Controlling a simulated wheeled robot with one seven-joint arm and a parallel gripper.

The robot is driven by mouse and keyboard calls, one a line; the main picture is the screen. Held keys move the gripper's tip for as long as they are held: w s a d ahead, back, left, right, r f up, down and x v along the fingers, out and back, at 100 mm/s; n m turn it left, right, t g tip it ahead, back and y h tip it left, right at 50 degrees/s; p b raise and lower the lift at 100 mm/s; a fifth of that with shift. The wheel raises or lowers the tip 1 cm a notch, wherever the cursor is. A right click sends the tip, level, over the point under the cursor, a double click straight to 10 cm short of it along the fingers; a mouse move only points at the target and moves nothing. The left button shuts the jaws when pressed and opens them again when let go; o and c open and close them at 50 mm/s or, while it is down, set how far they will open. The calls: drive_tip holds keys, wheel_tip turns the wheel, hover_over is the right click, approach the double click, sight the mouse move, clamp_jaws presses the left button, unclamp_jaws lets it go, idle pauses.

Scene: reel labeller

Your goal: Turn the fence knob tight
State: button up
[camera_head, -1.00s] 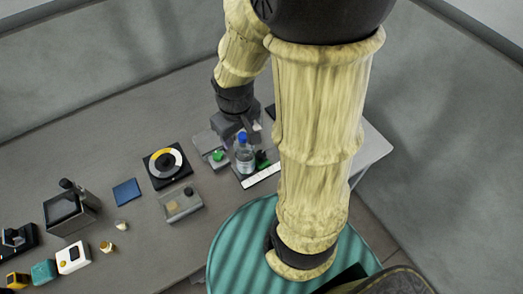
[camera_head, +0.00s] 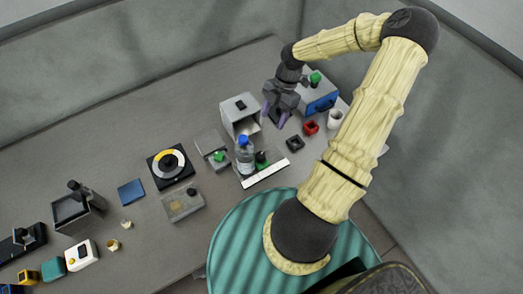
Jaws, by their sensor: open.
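A dark green knob (camera_head: 262,158) sits just right of a clear bottle with a blue cap (camera_head: 244,155), behind a white ruled strip (camera_head: 266,174). It looks like the fence knob, but it is small and partly crowded by the bottle. Another green knob (camera_head: 219,156) stands on a grey plate left of the bottle. My gripper (camera_head: 274,115) is open and empty, with purple fingertips pointing down. In the picture it is above and slightly right of the dark green knob, apart from it. I cannot tell its height exactly.
A grey-white housing (camera_head: 240,116) stands behind the bottle. A blue-fronted box (camera_head: 321,104) with a green top piece is to the right. A black square holder (camera_head: 295,143), a red one (camera_head: 311,128) and a white cup (camera_head: 335,119) stand nearby.

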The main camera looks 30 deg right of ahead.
sight(260, 155)
drive_tip(key=shift+w+d, duration=0.1)
drive_tip(key=shift+d, duration=0.25)
drive_tip(key=p+x, duration=0.4)
drive_tip(key=x, duration=1.3)
drive_tip(key=shift+w+a+f+p, duration=0.1)
drive_tip(key=shift+w+f+p, duration=0.1)
drive_tip(key=shift+p, duration=0.2)
drive_tip(key=c, duration=1)
drive_tip(key=shift+o, duration=0.2)
